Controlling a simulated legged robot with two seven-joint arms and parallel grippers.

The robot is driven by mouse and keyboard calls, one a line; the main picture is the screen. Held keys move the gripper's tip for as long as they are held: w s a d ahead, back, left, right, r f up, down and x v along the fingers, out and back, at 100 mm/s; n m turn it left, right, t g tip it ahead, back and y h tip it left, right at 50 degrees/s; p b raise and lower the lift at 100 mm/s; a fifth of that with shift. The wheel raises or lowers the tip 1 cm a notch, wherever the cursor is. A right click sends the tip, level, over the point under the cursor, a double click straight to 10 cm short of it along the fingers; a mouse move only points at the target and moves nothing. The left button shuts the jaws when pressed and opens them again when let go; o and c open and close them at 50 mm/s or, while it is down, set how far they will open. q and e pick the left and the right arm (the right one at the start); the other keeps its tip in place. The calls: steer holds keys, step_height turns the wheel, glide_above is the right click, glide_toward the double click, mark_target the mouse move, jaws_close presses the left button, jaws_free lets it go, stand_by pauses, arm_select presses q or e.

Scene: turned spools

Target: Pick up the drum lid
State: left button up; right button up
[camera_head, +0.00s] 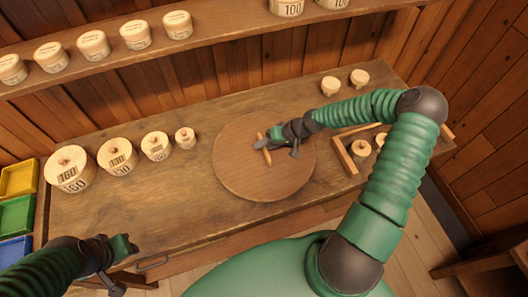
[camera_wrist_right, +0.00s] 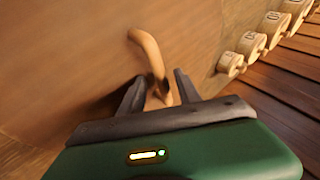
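The drum lid (camera_head: 240,175) is a large round brown wooden disc with a pale bar handle (camera_head: 264,150) at its middle. My right gripper (camera_head: 272,143) is at the handle. In the right wrist view, the two dark fingers of this gripper (camera_wrist_right: 158,88) stand apart, with the near end of the curved handle (camera_wrist_right: 150,55) between them and gaps beside it. My left gripper (camera_head: 122,262) is at the lower left, away from the lid; its finger opening is unclear.
Several numbered wooden drums (camera_head: 117,157) stand on the workbench (camera_head: 200,222) left of the lid. A wooden tray (camera_head: 344,157) with small pots is at the right, under my right arm. A shelf (camera_head: 150,58) with pots runs behind. Coloured bins (camera_head: 17,216) are at the left.

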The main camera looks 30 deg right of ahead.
steer(key=shift+s+a+r, duration=0.1)
steer(key=shift+s+r, duration=0.05)
steer(key=c, duration=0.6)
jaws_close()
stand_by(0.6)
